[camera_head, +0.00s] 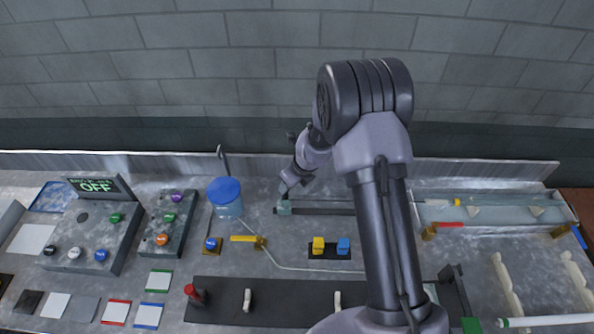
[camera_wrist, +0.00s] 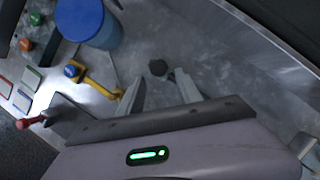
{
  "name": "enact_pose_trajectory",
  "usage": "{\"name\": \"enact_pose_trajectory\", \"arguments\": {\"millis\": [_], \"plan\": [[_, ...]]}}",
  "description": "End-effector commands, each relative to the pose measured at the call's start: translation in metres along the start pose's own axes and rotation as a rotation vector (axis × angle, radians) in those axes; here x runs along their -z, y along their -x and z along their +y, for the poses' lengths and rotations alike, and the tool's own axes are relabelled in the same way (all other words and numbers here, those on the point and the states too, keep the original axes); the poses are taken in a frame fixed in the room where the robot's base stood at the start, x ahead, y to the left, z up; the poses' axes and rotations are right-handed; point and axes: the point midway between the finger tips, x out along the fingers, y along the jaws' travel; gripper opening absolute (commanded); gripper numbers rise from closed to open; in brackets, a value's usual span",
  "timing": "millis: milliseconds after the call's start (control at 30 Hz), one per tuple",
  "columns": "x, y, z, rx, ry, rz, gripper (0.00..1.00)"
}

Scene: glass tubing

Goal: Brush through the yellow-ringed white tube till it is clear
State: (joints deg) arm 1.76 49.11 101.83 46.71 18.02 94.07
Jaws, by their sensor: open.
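In the head view, a long pale, see-through tube (camera_head: 500,202) lies along the back of the clear trough at right. My gripper (camera_head: 284,192) is at mid-counter, just above a small teal block at the left end of a dark bar (camera_head: 325,211). A thin rod runs right from there behind my arm. In the wrist view, my gripper (camera_wrist: 157,90) is open, with a small dark round end (camera_wrist: 157,68) just beyond the fingertips. No brush is clearly visible.
A blue-lidded jar (camera_head: 226,198) stands left of my gripper, with button panels (camera_head: 90,238) further left; one display reads OFF. Yellow and blue blocks (camera_head: 330,247) sit in front. A white tube with a green end (camera_head: 545,320) lies at front right. The wall closes the back.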

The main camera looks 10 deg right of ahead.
Motion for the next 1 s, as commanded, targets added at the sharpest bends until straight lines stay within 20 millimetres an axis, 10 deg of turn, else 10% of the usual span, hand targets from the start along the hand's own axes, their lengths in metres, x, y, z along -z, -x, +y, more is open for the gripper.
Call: {"name": "enact_pose_trajectory", "arguments": {"millis": [333,1000], "plan": [[-0.001,0.092,0.000,0.001,0.000,-0.001,0.42],[0.000,0.100,0.000,0.000,0.000,0.000,0.42]]}}
